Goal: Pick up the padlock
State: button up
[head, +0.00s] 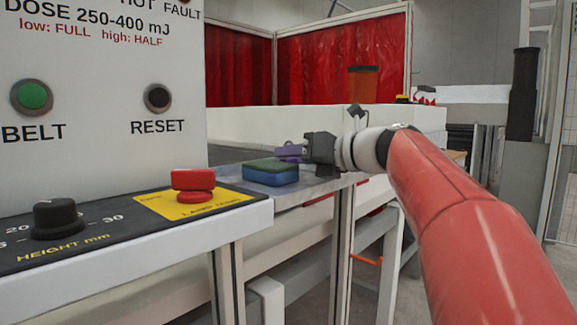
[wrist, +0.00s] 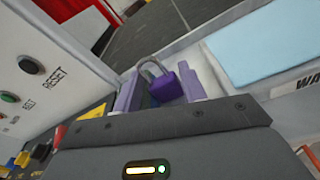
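The padlock (wrist: 166,87) has a purple body and a grey shackle. In the wrist view it lies between the two light purple fingers of my gripper (wrist: 160,90). The right finger looks close against the body; a narrow gap shows on the left side, so the fingers look open around it. In the head view my gripper (head: 291,152) reaches left, low over the grey ledge behind the sponge. I cannot separate the padlock from the purple fingertips there.
A blue and green sponge (head: 270,173) sits on the ledge (head: 310,187) just in front of my gripper. In the wrist view a light blue surface (wrist: 265,45) lies at right.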

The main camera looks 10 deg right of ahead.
jog(key=c, duration=0.6)
